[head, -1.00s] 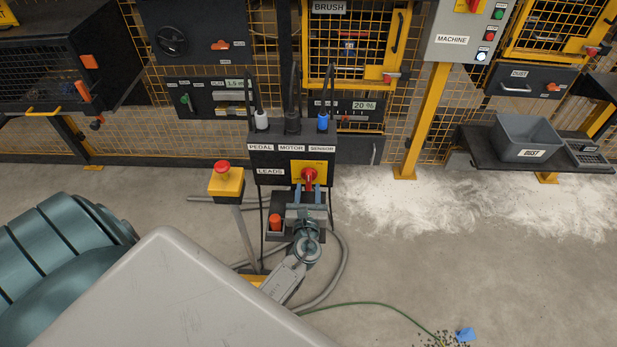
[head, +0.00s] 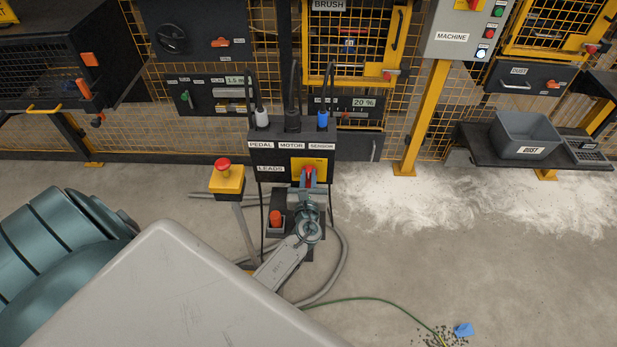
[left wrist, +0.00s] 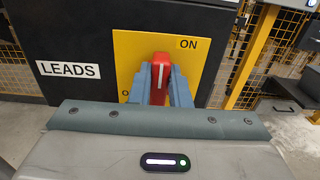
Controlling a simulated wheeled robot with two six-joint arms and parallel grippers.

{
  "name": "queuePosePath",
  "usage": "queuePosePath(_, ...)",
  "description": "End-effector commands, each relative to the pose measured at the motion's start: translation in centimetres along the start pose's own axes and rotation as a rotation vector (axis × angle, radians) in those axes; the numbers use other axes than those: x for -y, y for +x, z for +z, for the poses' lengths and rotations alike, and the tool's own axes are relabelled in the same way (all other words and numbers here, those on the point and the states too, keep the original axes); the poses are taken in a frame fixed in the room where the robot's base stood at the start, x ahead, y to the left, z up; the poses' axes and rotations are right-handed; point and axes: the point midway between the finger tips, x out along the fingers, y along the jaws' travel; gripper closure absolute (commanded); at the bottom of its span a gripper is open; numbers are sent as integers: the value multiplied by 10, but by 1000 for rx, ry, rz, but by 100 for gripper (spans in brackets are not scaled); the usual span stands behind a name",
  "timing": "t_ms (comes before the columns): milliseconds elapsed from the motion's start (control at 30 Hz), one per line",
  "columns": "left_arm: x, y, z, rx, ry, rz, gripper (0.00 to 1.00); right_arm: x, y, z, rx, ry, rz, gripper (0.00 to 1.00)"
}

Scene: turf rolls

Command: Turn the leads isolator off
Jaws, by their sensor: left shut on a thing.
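The leads isolator is a red handle (head: 309,175) on a yellow plate (head: 317,163), on the black box (head: 272,155) marked LEADS. In the left wrist view the red handle (left wrist: 161,75) stands nearly upright, with a white line along it. ON is printed at the plate's upper right; a letter O shows at the lower left, the rest of that word hidden behind my gripper. My left gripper (head: 310,181) reaches up from below and is shut on the handle, one blue-grey finger on each side (left wrist: 160,88). My right gripper is not in view.
Three plugs stand on the box above PEDAL, MOTOR and SENSOR. A red-topped yellow button post (head: 227,182) stands at left, and an orange-red knob (head: 275,219) sits below the box. A grey hose (head: 341,262) and green cable (head: 365,299) lie on the floor.

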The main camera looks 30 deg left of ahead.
Motion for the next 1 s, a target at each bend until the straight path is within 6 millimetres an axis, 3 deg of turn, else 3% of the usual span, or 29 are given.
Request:
queuePosePath(267, -1, 0, -2, 1, -63, 0, 100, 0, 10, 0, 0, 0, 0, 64)
queuePosePath(833, -9, 0, -6, 1, -464, -1, 100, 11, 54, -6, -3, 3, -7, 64)
queuePosePath(1000, -11, 0, -7, 1, -577, -1, 100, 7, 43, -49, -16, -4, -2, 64)
